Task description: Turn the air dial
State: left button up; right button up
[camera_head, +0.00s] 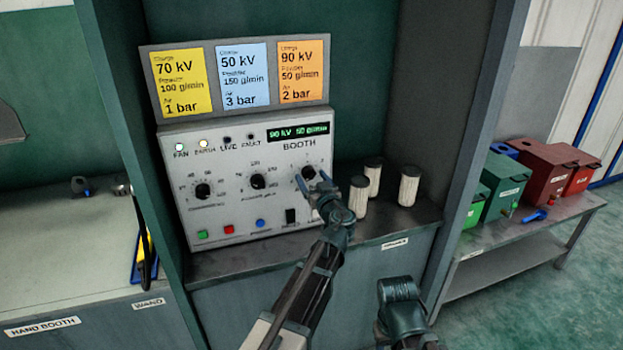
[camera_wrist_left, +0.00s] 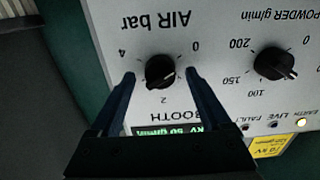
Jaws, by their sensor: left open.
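The air dial is a small black knob on the white booth control panel (camera_head: 270,215), at the right of a row of three knobs. In the left wrist view the air dial (camera_wrist_left: 160,70) appears upside down under "AIR bar", with marks 0, 2 and 4. My left gripper (camera_head: 318,186) is in front of the dial and partly covers it in the head view. In the left wrist view my left gripper's fingers (camera_wrist_left: 160,80) are open, one each side of the dial, with visible gaps. The dial's exact setting is unclear. My right gripper's fingers do not show.
The powder dial (camera_wrist_left: 274,65) sits beside the air dial. The display (camera_head: 298,131) reads 90 kV and 50 g/min. Yellow, blue and orange (camera_head: 302,71) cards stand above the panel. Three pale cylinders (camera_head: 409,186) stand close on the right. Green and red boxes (camera_head: 540,175) sit farther right.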

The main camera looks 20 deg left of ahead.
pick_arm(q)
jog(key=shift+w+a, duration=0.2)
jog(key=shift+w, duration=0.05)
jog(key=shift+c, duration=0.3)
grip_shut()
